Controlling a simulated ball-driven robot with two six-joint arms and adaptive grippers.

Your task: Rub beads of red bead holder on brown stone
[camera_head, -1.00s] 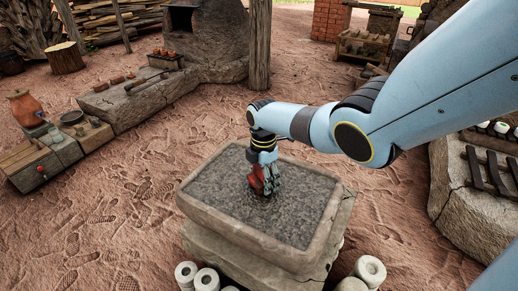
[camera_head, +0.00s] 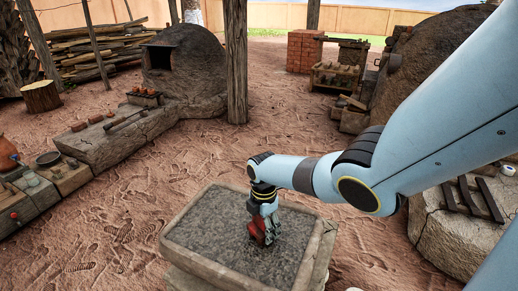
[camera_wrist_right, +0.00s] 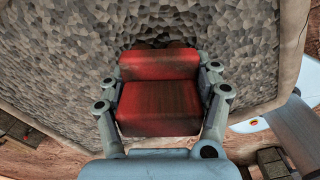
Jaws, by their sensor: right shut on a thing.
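My right gripper (camera_head: 264,236) is shut on the red bead holder (camera_wrist_right: 160,95), a red block seen between both fingers in the right wrist view. In the head view the red holder (camera_head: 257,231) is low over the stone slab (camera_head: 205,222), a grey-brown speckled surface inside a pale rim, near its middle. The slab's rough surface also fills the upper right wrist view (camera_wrist_right: 75,50). The holder's beads are hidden on its far side, and I cannot tell whether they touch the stone. My left gripper is out of view.
A long low stone bench (camera_head: 120,140) with small items stands at the left. A wooden post (camera_head: 236,70) and a domed mud kiln (camera_head: 185,65) stand behind. Another rock (camera_head: 440,225) with dark bars stands at the right. Sandy ground between them is open.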

